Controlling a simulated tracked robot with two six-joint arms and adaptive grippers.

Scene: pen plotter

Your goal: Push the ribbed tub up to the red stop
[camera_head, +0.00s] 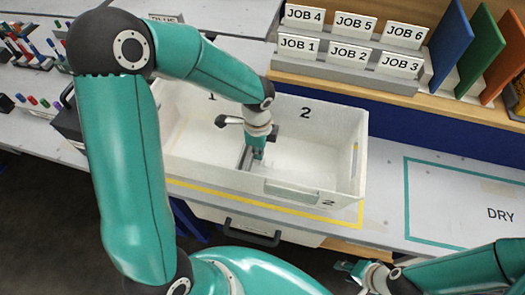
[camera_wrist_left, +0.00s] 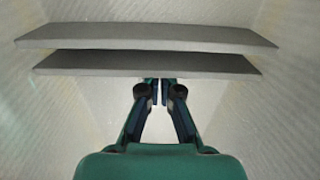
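A white open tub (camera_head: 345,150) with two compartments marked 1 and 2 stands on the bench; fine stripes show on its inner walls in the left wrist view (camera_wrist_left: 45,115). I cannot tell if it is the ribbed tub. I can make out no red stop. My left gripper (camera_head: 257,154) points down inside the tub, by the grey divider (camera_head: 243,160). In the left wrist view its fingertips (camera_wrist_left: 157,88) are together beside two grey parallel strips (camera_wrist_left: 150,65), with nothing visible between them. My right gripper (camera_head: 350,268) is low in the head view, clear of the tub; its fingers are too small to judge.
A yellow line (camera_head: 290,211) runs along the tub's front. Job-card racks (camera_head: 345,75) and coloured boards (camera_head: 485,60) stand behind. A teal outline marked DRY (camera_head: 460,210) encloses clear bench at the right. Pens (camera_head: 35,50) stand at the far left.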

